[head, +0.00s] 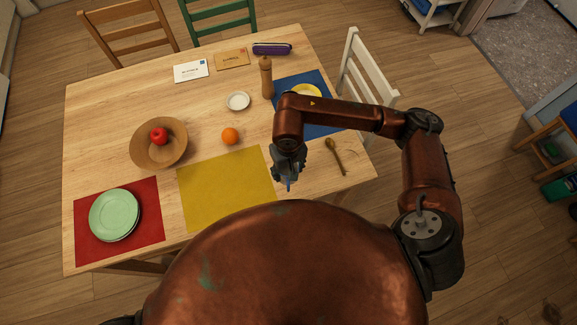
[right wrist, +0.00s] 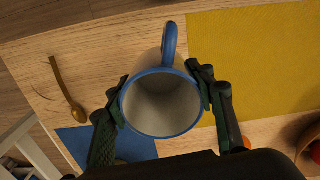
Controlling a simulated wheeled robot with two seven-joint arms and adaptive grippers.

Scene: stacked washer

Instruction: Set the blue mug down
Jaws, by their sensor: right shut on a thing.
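The blue mug (right wrist: 168,42) shows in the right wrist view from above, with a blue rim and handle and a pale, empty-looking inside. My right gripper (head: 289,170) is shut on it, one finger on each side of the rim. In the head view the gripper hides nearly all of the mug; only a bit of blue (head: 289,187) shows below the fingers. The mug is over bare wood just right of the yellow placemat, near the table's front edge. I cannot tell whether its base touches the table. My left gripper is not in view.
The yellow placemat (head: 222,190) is empty. A wooden spoon (head: 335,155) lies to the right, below the blue placemat (head: 318,125) with its yellow dish (head: 305,90). An orange (head: 230,136), a bowl (head: 145,155) with a red apple, and green plates (head: 114,214) are left. A white chair (head: 367,65) stands at right.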

